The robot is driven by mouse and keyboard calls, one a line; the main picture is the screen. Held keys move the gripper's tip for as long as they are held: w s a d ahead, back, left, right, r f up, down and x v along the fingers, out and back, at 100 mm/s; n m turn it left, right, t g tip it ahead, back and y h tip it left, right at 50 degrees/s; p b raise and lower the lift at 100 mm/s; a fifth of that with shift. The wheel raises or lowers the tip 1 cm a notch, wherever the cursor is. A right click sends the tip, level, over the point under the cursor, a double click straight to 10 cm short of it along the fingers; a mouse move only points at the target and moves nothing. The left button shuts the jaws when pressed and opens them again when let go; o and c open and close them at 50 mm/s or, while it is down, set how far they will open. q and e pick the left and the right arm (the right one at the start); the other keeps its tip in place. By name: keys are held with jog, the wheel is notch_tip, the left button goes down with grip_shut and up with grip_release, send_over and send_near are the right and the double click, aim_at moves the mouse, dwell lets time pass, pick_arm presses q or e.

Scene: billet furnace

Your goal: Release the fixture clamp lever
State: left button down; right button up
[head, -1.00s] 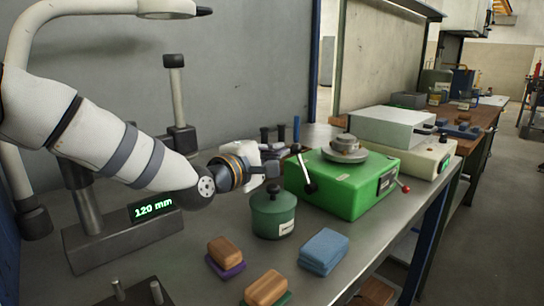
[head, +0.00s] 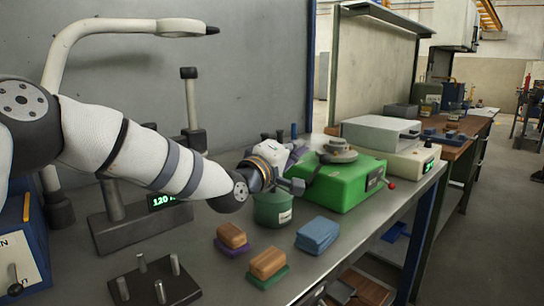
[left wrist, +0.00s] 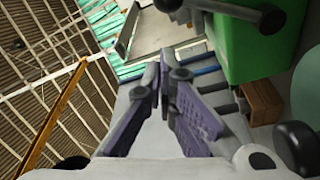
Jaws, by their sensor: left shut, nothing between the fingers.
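The green fixture (head: 345,188) stands on the steel bench with a round grey top part (head: 338,152). In the left wrist view its green side (left wrist: 250,45) fills the upper right. A dark lever with a round black knob (left wrist: 271,18) crosses in front of that side. My right gripper is not in view.
A green lidded jar (head: 272,211) stands just below my left gripper. A pegged black plate (head: 153,283) is at front left. A white-topped instrument (head: 380,133) stands behind the fixture.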

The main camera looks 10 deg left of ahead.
pick_arm(q)
jog(key=shift+s+d+f+m+h+p, duration=0.15)
jog(key=shift+s+d+m, duration=0.25)
jog(key=shift+m, duration=0.3)
jog(key=shift+s+d+m+h+p, duration=0.2)
jog(key=shift+d+m, duration=0.3)
jog(key=shift+m, duration=0.2)
jog(key=shift+s+d+f+m+h+p, duration=0.15)
jog(key=shift+s+d+m, duration=0.1)
jog(key=shift+d+m, duration=0.35)
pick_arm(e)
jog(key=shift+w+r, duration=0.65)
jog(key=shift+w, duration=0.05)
pick_arm(q)
jog(key=shift+a, duration=0.1)
